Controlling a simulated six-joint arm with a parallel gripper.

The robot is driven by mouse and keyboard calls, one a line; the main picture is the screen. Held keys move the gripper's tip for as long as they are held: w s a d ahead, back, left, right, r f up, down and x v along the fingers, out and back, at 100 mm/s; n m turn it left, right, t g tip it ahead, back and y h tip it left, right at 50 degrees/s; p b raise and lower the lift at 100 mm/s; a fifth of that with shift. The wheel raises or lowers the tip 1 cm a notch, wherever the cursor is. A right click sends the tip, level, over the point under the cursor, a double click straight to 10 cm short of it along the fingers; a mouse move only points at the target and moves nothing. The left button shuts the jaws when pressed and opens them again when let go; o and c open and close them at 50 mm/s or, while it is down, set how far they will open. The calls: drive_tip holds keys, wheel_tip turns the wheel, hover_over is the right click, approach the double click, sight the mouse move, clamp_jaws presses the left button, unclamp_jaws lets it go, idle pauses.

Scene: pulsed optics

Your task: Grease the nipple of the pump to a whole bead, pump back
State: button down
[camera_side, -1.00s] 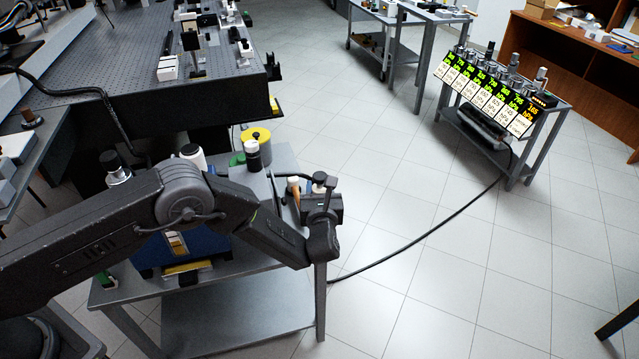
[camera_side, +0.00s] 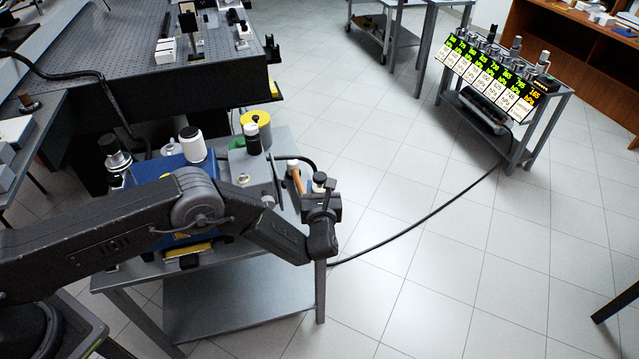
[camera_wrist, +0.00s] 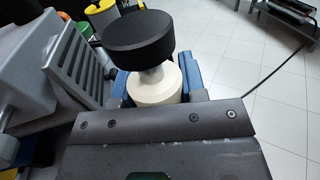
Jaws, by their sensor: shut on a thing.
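My gripper (camera_side: 320,205) is at the right end of the cart, its jaws closed around a small white cylinder with a black knob on top. In the wrist view this white body (camera_wrist: 157,88) sits between blue finger pads, with the black knob (camera_wrist: 139,39) on a short grey stem above it. The black knob (camera_side: 319,177) also shows in the side view. What I take as the pump is the blue-bodied unit (camera_side: 172,166) on the cart, partly behind my arm. I cannot make out its nipple or any grease bead.
A grey ribbed part (camera_wrist: 78,66) is close at left in the wrist view. A black cable (camera_side: 420,232) crosses the otherwise open floor.

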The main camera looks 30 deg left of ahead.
drive_tip(key=shift+f, duration=0.65)
idle(0.5)
drive_tip(key=shift+f, duration=0.25)
drive_tip(key=shift+f, duration=0.15)
drive_tip(key=shift+f, duration=0.15)
drive_tip(key=c, duration=0.6)
unclamp_jaws()
drive_tip(key=shift+f, duration=0.15)
drive_tip(key=s+d+r, duration=0.4)
drive_tip(key=s+d, duration=0.3)
drive_tip(key=s, duration=0.5)
